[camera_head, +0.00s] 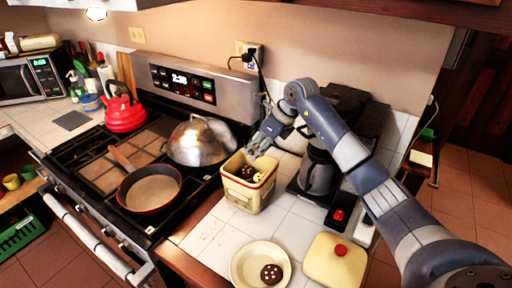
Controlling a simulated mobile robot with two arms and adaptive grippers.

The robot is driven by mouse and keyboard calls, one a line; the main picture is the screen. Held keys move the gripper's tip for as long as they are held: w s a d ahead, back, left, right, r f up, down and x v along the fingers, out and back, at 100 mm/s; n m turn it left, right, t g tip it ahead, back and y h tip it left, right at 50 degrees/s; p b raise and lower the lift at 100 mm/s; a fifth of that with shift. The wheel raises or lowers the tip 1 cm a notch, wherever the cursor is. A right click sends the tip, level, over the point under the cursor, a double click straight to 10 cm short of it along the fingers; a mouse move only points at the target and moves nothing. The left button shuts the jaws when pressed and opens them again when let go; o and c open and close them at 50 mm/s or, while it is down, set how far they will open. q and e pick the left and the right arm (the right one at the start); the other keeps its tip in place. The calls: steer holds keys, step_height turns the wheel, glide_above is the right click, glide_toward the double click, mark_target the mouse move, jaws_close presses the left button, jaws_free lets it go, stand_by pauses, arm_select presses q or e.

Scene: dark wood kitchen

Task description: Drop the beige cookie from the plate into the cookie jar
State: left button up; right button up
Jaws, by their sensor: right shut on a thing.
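The cookie jar (243,195) is a square cream container with its top open, standing on the tiled counter to the right of the stove. Dark and beige cookies show inside it. My right gripper (256,150) reaches in from the right and hangs over the jar's back rim, pointing down. It is shut on a small pale thing that looks like the beige cookie, mostly hidden by the fingers. The cream plate (240,268) is at the front edge of the picture and holds one dark brown cookie (271,273) with white spots. My left gripper is out of view.
The jar's cream lid (336,262), with a red knob, lies to the right of the plate. A coffee maker (319,170) stands close to the jar's right. A domed metal lid (198,140) and a frying pan (150,190) are on the stove. White tiles are bare between jar and plate.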

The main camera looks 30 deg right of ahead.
step_height(320, 180, down, 4)
steer(key=shift+r+b, duration=0.15)
steer(key=shift+b, duration=0.8)
steer(key=shift+f+b, duration=0.3)
steer(key=shift+f, duration=0.25)
steer(key=o, duration=0.9)
steer(key=shift+c, duration=0.2)
